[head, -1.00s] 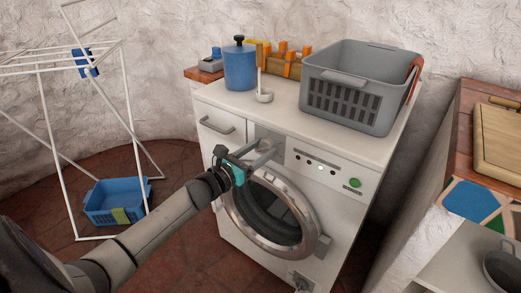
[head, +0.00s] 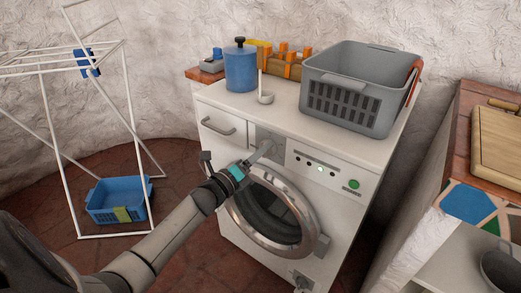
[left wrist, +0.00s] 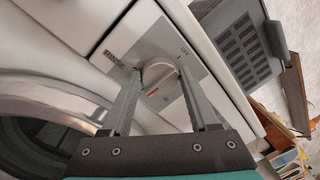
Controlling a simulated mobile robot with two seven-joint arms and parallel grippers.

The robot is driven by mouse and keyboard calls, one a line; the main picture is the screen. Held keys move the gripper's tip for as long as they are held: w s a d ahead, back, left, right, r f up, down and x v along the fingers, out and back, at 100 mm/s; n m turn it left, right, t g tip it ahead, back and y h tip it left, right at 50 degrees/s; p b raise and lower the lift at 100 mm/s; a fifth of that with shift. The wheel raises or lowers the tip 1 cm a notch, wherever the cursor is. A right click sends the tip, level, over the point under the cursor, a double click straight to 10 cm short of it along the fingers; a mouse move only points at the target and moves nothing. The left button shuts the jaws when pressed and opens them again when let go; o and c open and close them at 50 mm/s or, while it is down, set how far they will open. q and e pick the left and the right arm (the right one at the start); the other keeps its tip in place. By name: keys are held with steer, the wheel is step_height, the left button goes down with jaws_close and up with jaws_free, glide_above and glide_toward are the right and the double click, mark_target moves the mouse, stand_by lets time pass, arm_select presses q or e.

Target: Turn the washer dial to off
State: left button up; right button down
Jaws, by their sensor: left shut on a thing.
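The white washer (head: 228,187) stands against the wall with its round door closed. Its dial (left wrist: 158,76) is a pale round knob with a red mark, on a grey panel with printed labels. In the left wrist view my left gripper (left wrist: 157,82) has one finger on each side of the dial and is shut on it. In the head view my left gripper (head: 264,150) reaches the panel at the washer's upper middle and hides the dial.
On the washer top are a grey basket (head: 352,96), a blue pot (head: 240,70) and a white ladle (head: 265,97). A green button (head: 354,184) is right of the dial. A drying rack (head: 135,120) and blue crate (head: 120,198) stand left.

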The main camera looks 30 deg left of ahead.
arm_select(q)
steer(key=shift+d+m+g+y+p, duration=0.2)
steer(key=shift+m+p, duration=1.45)
steer(key=shift+m, duration=4)
steer(key=shift+d+m+g+y+p, duration=0.25)
steer(key=shift+m+p, duration=1.35)
steer(key=shift+m, duration=4.1)
steer(key=shift+d+m+g+y+p, duration=0.1)
steer(key=shift+m+g+y+p, duration=0.25)
steer(key=shift+m+p, duration=3.3)
arm_select(e)
steer(key=s+d+f+b, duration=0.2)
steer(key=s+d+f, duration=0.1)
steer(key=s, duration=0.3)
steer(key=s+d+f+b, duration=0.2)
steer(key=s+d+f, duration=0.1)
steer(key=s, duration=0.4)
steer(key=shift+d+f+g+h, duration=0.25)
steer(key=shift+f+g+h, duration=0.05)
steer(key=shift+f+g, duration=0.1)
